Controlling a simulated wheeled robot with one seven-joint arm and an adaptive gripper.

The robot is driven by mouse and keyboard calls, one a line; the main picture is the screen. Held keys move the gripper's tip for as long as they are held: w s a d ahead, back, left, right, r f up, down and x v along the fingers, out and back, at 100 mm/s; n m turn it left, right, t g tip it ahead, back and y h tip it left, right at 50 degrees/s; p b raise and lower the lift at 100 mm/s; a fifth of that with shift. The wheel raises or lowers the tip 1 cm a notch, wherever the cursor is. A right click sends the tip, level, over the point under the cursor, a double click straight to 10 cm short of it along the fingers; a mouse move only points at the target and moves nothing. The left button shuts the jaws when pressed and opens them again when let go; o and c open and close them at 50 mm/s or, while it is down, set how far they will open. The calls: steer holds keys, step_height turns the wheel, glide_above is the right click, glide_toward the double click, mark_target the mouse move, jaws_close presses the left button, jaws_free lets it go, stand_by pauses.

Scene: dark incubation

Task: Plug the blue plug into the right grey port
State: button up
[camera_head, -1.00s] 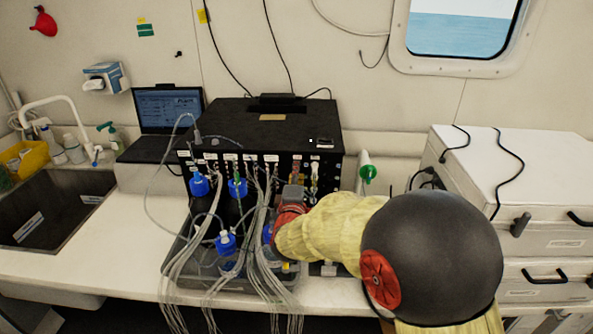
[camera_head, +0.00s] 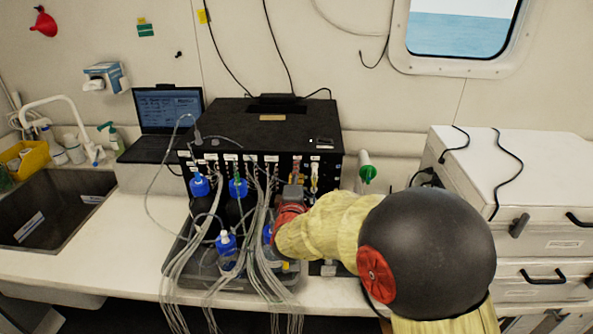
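The black incubation box (camera_head: 262,125) stands on the counter against the wall, with a row of white-labelled ports and tubes along its front. My gripper (camera_head: 291,192) is at the lower right part of that front, seen from behind. My red wrist and yellow-sleeved arm cover its fingertips and much of the area around them. I cannot make out the blue plug or the right grey port, and I cannot tell whether the fingers hold anything. A pale connector (camera_head: 315,179) shows on the box front just right of my gripper.
A grey tray (camera_head: 180,262) with blue-capped bottles (camera_head: 226,243) and many clear tubes sits before the box, close to my gripper. A laptop (camera_head: 166,112) and a sink (camera_head: 52,215) are at left. White cases (camera_head: 520,165) stand at right. A green-tipped cylinder (camera_head: 367,172) stands right of the box.

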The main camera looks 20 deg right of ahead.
steer(key=c, duration=0.4)
stand_by(0.8)
steer(key=c, duration=0.3)
jaws_close()
steer(key=p+v, duration=0.2)
steer(key=v, duration=0.4)
stand_by(1.3)
stand_by(0.4)
